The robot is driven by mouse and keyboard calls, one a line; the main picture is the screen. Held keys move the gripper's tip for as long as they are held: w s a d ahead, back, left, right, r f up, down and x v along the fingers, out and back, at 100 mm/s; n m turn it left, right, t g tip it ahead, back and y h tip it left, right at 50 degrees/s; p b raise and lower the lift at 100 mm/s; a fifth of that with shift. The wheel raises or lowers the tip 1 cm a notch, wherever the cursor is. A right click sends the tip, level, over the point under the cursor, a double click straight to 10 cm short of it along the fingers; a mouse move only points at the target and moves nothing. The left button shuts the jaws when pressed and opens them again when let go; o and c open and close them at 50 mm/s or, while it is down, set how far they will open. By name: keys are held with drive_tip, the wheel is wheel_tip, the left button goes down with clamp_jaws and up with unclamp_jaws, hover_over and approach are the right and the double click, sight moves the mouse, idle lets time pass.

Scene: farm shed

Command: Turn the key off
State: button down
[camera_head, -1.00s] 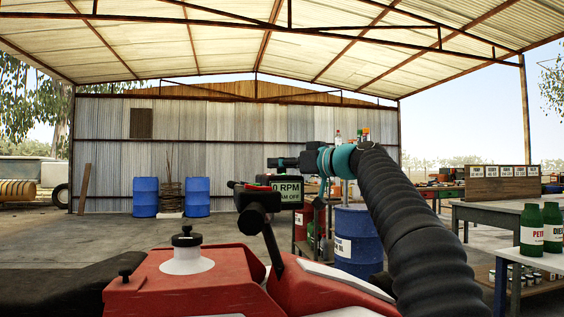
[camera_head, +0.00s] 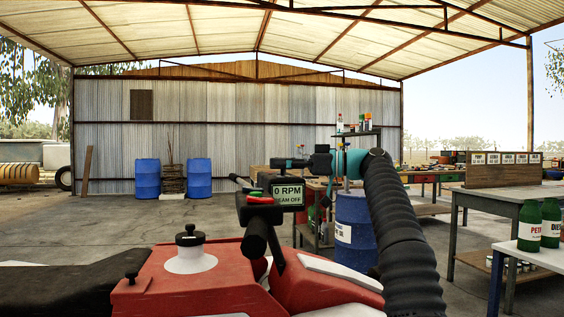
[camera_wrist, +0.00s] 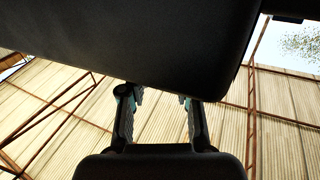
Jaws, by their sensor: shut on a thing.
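The quad bike's display (camera_head: 287,194) reads 0 RPM with a BEAM OFF line. It sits by the black handlebar (camera_head: 256,235) above the red body (camera_head: 190,282). My gripper (camera_head: 288,163) is just above the display in the head view, at the end of my black arm. In the wrist view, my gripper (camera_wrist: 157,98) has its two fingers some way apart, with their tips against or behind a large dark housing (camera_wrist: 140,40). The key does not show in either view. The spot between the fingertips is partly covered by the housing, so what they hold is hidden.
Blue drums (camera_head: 147,179) stand by the back wall, and another blue drum (camera_head: 355,235) stands behind the bike. A workbench (camera_head: 520,197) and a white table with green bottles (camera_head: 530,228) are at the right. Open floor lies at the left.

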drive_tip(key=shift+d+f, duration=0.2)
drive_tip(key=shift+f, duration=0.15)
idle(0.3)
drive_tip(key=c, duration=0.8)
unclamp_jaws()
drive_tip(key=shift+a+r, duration=0.1)
drive_tip(key=v, duration=0.7)
drive_tip(key=shift+d, duration=0.3)
